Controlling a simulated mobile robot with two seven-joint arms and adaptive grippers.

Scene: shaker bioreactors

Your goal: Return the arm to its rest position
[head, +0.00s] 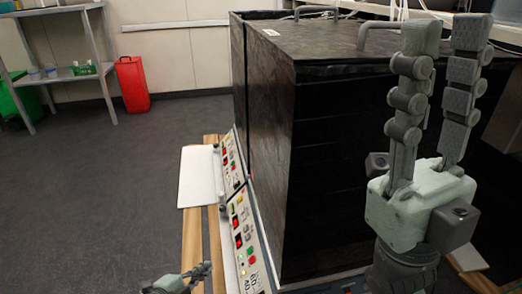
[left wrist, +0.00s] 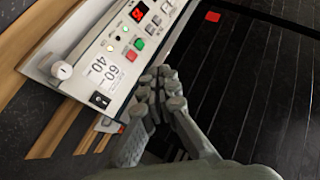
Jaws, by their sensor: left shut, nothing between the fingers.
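My left gripper (head: 204,270) is small at the bottom of the head view, left of the lower control panel (head: 246,238). It also shows in the left wrist view (left wrist: 160,88), with its fingers together and nothing between them. In that view the panel (left wrist: 130,45), with a red display, buttons and a "60/40" label, lies beyond and to the upper left of the fingertips. My right gripper (head: 443,45) stands large and upright at the right of the head view. Its two fingers are apart and empty, in front of the black shaker cabinet (head: 330,170).
Metal handles (head: 317,10) sit on the cabinet top. A white board and wooden slats (head: 192,240) lie along its left side. A red container (head: 132,84) and a metal shelf (head: 60,77) stand at the back left. The grey floor (head: 100,170) between is clear.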

